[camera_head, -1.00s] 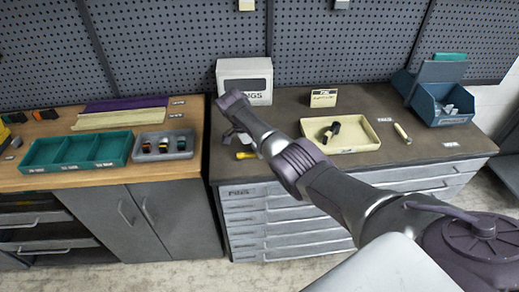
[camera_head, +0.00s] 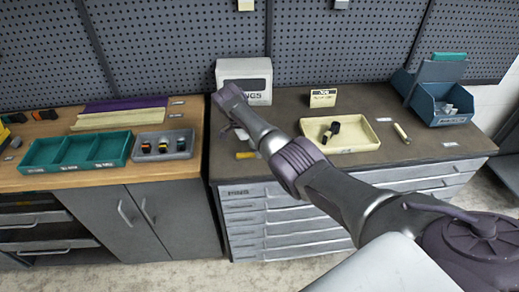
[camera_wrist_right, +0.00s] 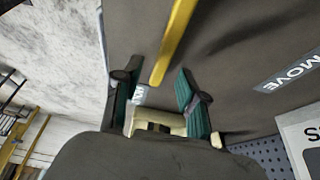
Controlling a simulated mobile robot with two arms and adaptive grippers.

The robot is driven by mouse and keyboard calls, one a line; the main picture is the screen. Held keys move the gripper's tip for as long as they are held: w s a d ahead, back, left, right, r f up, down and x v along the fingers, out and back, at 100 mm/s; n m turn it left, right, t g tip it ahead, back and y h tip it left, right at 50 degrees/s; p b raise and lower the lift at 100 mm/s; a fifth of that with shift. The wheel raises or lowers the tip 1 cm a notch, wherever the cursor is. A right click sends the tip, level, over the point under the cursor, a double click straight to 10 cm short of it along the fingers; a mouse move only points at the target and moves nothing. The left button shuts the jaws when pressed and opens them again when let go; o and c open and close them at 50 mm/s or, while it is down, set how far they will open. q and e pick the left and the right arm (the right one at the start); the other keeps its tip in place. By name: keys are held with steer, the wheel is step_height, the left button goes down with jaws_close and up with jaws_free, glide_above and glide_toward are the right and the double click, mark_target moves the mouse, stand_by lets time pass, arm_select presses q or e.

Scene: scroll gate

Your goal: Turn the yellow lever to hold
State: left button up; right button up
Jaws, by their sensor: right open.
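The yellow lever (camera_head: 245,155) is low on the grey worktop, in front of the white box, and partly hidden by my right arm in the head view. In the right wrist view the lever (camera_wrist_right: 173,42) comes down from the top edge, and its end lies between the tips of my right gripper (camera_wrist_right: 155,78). The green-padded fingers stand apart, one on each side of the lever; I cannot tell whether either touches it. A MOVE label (camera_wrist_right: 290,70) lies to the right. Another small label (camera_wrist_right: 140,95) is partly hidden by the left finger. My left gripper is out of view.
The white box (camera_head: 231,70) stands just behind the lever. To its right are a small sign (camera_head: 323,98), a cream tray (camera_head: 365,146) and a blue bin (camera_head: 443,112). A teal tray (camera_head: 28,157) and a grey tray (camera_head: 185,154) are on the left bench.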

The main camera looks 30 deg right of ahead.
mark_target(246, 154)
steer(key=v, duration=1)
steer(key=shift+r, duration=0.15)
